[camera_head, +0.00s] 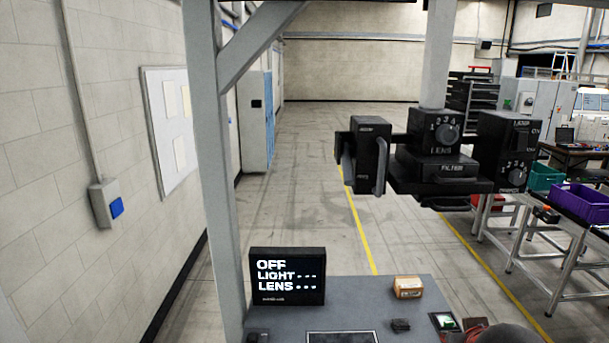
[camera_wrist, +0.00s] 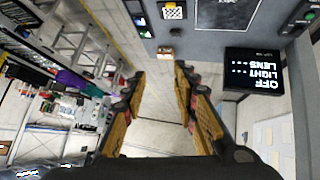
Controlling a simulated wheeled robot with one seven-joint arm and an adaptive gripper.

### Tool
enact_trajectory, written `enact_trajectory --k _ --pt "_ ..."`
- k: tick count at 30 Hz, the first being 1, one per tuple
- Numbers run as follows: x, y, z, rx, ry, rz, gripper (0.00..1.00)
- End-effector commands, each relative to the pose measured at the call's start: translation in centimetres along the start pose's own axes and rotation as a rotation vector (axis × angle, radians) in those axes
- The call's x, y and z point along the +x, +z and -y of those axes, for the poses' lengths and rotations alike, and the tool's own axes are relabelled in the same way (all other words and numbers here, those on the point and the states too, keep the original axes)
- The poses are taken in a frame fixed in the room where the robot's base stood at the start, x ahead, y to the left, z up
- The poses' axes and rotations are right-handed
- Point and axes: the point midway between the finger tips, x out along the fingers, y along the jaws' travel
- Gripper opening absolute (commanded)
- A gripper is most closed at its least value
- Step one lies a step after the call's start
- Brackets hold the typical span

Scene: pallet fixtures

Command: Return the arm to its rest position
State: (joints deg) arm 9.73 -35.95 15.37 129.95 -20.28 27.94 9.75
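My gripper (camera_wrist: 160,76) shows in the wrist view with its two yellow-and-black fingers spread apart. Bare floor shows between them, and nothing is held. The grey workbench (camera_wrist: 200,50) lies beyond the fingertips, its edge apart from them. In the head view a dark rounded shape at the bottom right edge may be part of my arm; the gripper itself cannot be made out there.
The grey bench (camera_head: 375,291) carries a display (camera_head: 287,276) reading OFF, LIGHT, LENS, and a small cardboard box (camera_head: 407,287). A black camera unit (camera_head: 436,150) hangs above on a post. Tables with a purple bin (camera_head: 582,204) stand right.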

Motion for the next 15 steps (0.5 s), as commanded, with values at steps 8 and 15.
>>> enact_trajectory --k 8,15 --pt "1.8 15.2 6.3 -0.006 -0.129 0.246 0.29" --pt "3.0 23.0 10.8 0.009 -0.231 0.314 0.29"
